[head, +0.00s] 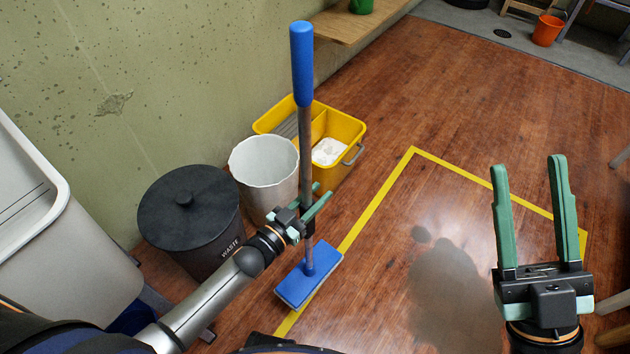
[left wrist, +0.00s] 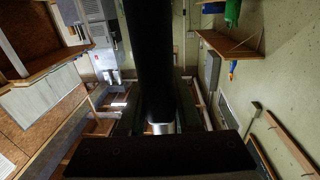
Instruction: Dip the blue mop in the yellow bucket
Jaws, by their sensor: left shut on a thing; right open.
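The blue mop (head: 307,150) stands upright in the head view, with a blue handle grip at the top, a grey pole and a flat blue head (head: 310,279) at or near the floor. My left gripper (head: 318,205) is shut on the mop's pole, low above the head. In the left wrist view the dark pole (left wrist: 150,60) runs up between the fingers. The yellow bucket (head: 345,130) stands behind the mop by the wall, with a divider and something white inside. My right gripper (head: 530,170) is open and empty over the floor at the right.
A white bin (head: 262,172) and a black lidded waste bin (head: 188,207) stand left of the yellow bucket. A grey cart (head: 70,260) is at far left. A wooden shelf (head: 350,22) is on the wall. Wood floor inside yellow tape is clear, with a dark stain (head: 450,290).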

